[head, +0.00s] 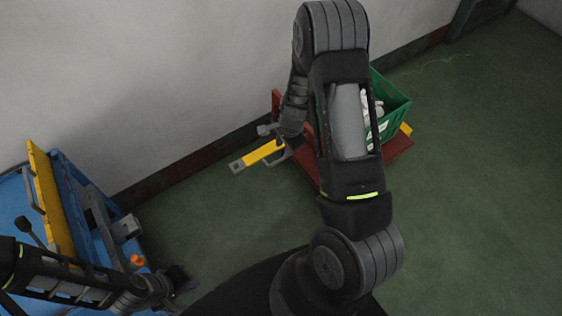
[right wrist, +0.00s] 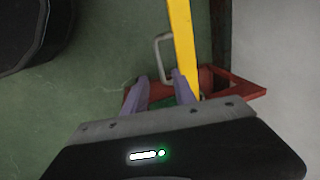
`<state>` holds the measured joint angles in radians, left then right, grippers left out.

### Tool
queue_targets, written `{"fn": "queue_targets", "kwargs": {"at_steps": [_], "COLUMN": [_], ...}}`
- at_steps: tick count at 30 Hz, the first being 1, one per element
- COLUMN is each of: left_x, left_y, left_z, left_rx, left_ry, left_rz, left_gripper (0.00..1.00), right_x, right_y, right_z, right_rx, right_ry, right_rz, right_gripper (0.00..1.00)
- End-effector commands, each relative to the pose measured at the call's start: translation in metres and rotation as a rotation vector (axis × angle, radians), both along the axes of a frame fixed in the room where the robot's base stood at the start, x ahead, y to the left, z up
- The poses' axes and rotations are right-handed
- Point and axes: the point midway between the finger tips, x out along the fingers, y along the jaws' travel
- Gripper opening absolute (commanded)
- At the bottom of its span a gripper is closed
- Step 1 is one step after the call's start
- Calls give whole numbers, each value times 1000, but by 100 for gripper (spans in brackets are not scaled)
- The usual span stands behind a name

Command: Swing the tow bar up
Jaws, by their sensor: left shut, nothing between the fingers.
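The yellow tow bar (head: 262,153) sticks out to the left from the low red cart (head: 398,153), with a grey eye at its free end. I cannot tell its exact tilt. A grey loop handle (right wrist: 157,45) stands out from the side of the tow bar (right wrist: 183,40) in the right wrist view. My right gripper (right wrist: 162,90) is open, its two fingers on either side of the handle's line, the right finger close beside the bar. Whether they touch is unclear. In the head view my right arm hides part of the cart. My left gripper (head: 182,282) is shut and empty at the lower left.
A green crate (head: 392,100) with white items sits on the cart. A wall runs behind the cart. At left stands a blue bench (head: 15,205) with a yellow board (head: 50,200) and grey fittings. The green floor at right is clear.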

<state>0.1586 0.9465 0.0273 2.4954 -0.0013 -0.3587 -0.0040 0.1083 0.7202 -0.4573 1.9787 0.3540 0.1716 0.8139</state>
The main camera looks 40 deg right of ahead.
Motion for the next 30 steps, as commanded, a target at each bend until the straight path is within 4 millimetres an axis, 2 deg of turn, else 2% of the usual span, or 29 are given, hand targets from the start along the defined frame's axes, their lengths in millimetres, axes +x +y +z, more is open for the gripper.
{"fn": "queue_targets", "kwargs": {"at_steps": [7, 11, 24, 30], "left_x": [0, 0, 0, 0], "left_y": [0, 0, 0, 0], "left_z": [2, 0, -12, -13], "left_rx": [0, 0, 0, 0], "left_ry": [-1, -1, 0, 0], "left_rz": [0, 0, 0, 0], "left_gripper": [0, 0, 0, 0], "right_x": [-1, 0, 11, 14], "right_y": [1, 2, 1, 2], "right_z": [1, -6, -66, -76], "right_rx": [0, 0, 0, 0], "right_ry": [1, 2, 3, 2], "right_rz": [5, 6, 8, 8], "right_gripper": [32, 32, 32, 32]}}
